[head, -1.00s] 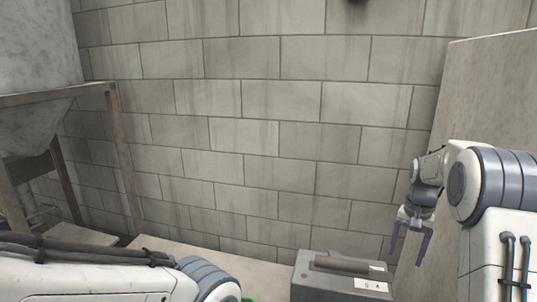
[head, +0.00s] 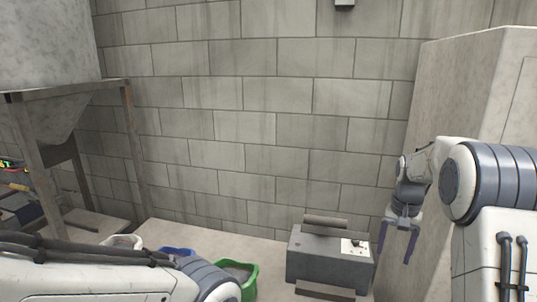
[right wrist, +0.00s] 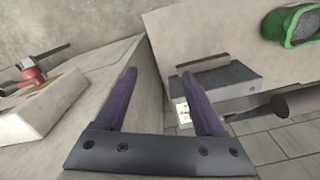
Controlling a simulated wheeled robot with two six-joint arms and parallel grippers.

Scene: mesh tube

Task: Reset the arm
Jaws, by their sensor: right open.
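My right gripper (head: 395,252) hangs down at the right of the head view, its two purple fingers apart with nothing between them. It is just right of a grey box-shaped machine (head: 330,262) and in front of a tall beige block. In the right wrist view the open fingers (right wrist: 158,76) frame the edge of a pale surface, and the grey machine (right wrist: 222,88) shows beyond the right finger. My left arm crosses the lower left of the head view; its gripper is out of view.
Green (head: 248,283), blue (head: 178,251) and white (head: 122,241) bins sit left of the machine on a pale surface. A metal hopper on a brown frame (head: 135,150) stands at left. The beige block (head: 450,110) rises at right. A block wall (head: 260,120) closes the back.

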